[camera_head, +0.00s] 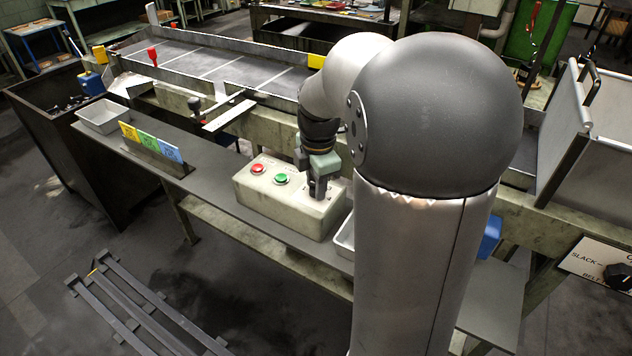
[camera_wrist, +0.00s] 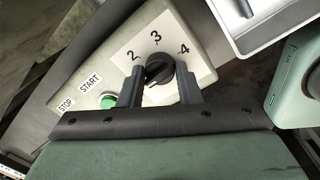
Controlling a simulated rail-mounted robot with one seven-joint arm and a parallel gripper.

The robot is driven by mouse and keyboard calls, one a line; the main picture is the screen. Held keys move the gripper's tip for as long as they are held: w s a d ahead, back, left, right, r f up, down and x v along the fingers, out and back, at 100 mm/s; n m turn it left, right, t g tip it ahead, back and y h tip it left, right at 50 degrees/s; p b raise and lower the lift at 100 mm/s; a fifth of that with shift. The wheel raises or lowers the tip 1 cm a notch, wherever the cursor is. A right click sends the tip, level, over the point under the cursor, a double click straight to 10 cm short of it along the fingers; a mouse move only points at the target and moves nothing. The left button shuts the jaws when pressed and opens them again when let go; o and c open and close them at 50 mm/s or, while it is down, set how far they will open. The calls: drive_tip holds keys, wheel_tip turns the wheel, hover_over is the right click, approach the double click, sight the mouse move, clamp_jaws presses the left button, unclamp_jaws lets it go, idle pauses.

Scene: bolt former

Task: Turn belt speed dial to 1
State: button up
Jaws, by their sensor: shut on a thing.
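The belt speed dial (camera_wrist: 158,68) is a black round knob on a white plate marked 2, 3 and 4. A small pale mark shows on its lower side in the wrist view, and I cannot tell for sure which number it points to. No 1 is visible there. The dial sits on the pale control box (camera_head: 285,208), but my gripper hides it in the head view. My gripper (camera_wrist: 160,88) is shut on the dial, one finger on each side. It also shows in the head view (camera_head: 318,188), pointing down at the right part of the box.
A red button (camera_head: 257,168) and a green button (camera_head: 281,180) are on the box, left of my gripper. Coloured cards (camera_head: 150,145) and a metal tray (camera_head: 103,116) stand further left on the bench. Another knob (camera_head: 618,274) is at far right.

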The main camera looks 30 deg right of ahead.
idle(0.4)
drive_tip(key=o, duration=1)
drive_tip(key=shift+c, duration=0.2)
drive_tip(key=shift+r, duration=0.1)
wheel_tip(320, 180, up, 17)
drive_tip(key=s, duration=0.1)
drive_tip(key=shift+s+a, duration=0.1)
drive_tip(key=shift+s, duration=0.05)
drive_tip(key=s+a+f+m, duration=0.6)
drive_tip(key=s+f+m, duration=0.2)
drive_tip(key=f, duration=0.2)
drive_tip(key=s+a+f+m, duration=0.7)
drive_tip(key=s+f+m, duration=0.2)
drive_tip(key=f, duration=0.1)
drive_tip(key=shift+a, duration=0.15)
